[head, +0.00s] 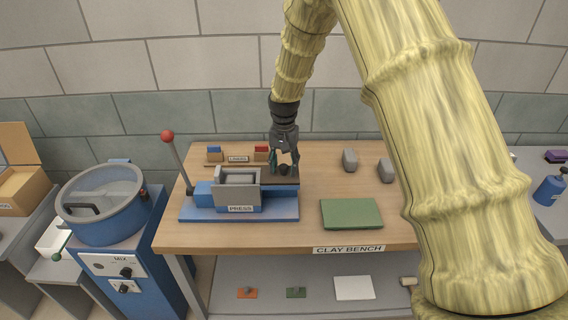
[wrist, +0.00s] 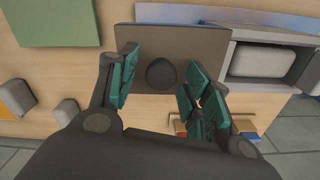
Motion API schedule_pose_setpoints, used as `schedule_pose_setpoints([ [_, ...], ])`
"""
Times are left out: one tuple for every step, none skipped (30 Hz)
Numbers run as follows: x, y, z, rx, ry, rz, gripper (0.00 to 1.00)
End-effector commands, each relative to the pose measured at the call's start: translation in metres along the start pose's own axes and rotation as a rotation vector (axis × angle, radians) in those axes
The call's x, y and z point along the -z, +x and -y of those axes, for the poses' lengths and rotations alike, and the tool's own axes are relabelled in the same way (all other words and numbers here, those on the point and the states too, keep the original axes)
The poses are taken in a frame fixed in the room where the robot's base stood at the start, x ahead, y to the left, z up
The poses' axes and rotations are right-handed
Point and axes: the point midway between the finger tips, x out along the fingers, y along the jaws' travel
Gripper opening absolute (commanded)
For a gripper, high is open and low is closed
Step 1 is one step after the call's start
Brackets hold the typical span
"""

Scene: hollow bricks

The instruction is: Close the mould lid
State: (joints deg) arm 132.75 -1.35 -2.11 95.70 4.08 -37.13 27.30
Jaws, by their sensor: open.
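The blue press (head: 207,198) stands on the left of the clay bench, with its grey mould box (head: 238,193) on it. The mould lid (head: 292,181) is a flat dark plate with a round knob, out to the right of the box, leaving the box open. In the wrist view the lid (wrist: 205,45) and its dark knob (wrist: 161,74) lie below my gripper. A grey block (wrist: 262,61) shows inside the mould. My gripper (head: 285,165) is open, its teal fingers (wrist: 160,70) on either side of the knob; I cannot tell whether they touch it.
A red-knobbed lever (head: 168,136) rises at the press's left. A green mat (head: 351,213) lies to the right, with grey blocks (head: 349,160) behind it. Small red and blue items (head: 261,152) stand behind the press. A blue mixer (head: 101,205) stands left of the bench.

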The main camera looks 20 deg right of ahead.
Motion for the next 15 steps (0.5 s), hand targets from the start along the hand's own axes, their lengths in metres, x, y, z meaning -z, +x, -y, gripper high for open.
schedule_pose_setpoints([
  [-0.0002, 0.0021, -0.0002, -0.001, 0.000, 0.001, 0.49],
  [-0.0002, 0.0032, -0.0003, -0.001, 0.000, 0.001, 0.49],
  [-0.0002, 0.0042, -0.0003, 0.000, 0.000, 0.001, 0.49],
  [-0.0002, 0.0047, -0.0003, 0.000, 0.000, 0.001, 0.49],
  [-0.0002, 0.0051, -0.0003, 0.000, 0.000, 0.001, 0.49],
  [-0.0002, 0.0054, -0.0003, 0.000, 0.000, 0.001, 0.49],
  [-0.0001, 0.0055, -0.0003, 0.000, 0.000, 0.000, 0.49],
  [-0.0001, 0.0056, -0.0003, 0.000, 0.000, 0.000, 0.49],
  [-0.0001, 0.0056, -0.0003, 0.000, 0.000, 0.000, 0.49],
  [-0.0001, 0.0056, -0.0003, 0.000, 0.000, 0.000, 0.49],
  [-0.0001, 0.0055, -0.0003, 0.000, 0.000, 0.000, 0.49],
  [-0.0001, 0.0055, -0.0003, 0.000, 0.000, 0.000, 0.49],
  [-0.0001, 0.0055, -0.0004, 0.000, 0.000, 0.000, 0.44],
  [-0.0001, 0.0055, -0.0004, 0.000, 0.000, 0.000, 0.38],
  [-0.0001, 0.0055, -0.0004, 0.000, 0.000, 0.000, 0.31],
])
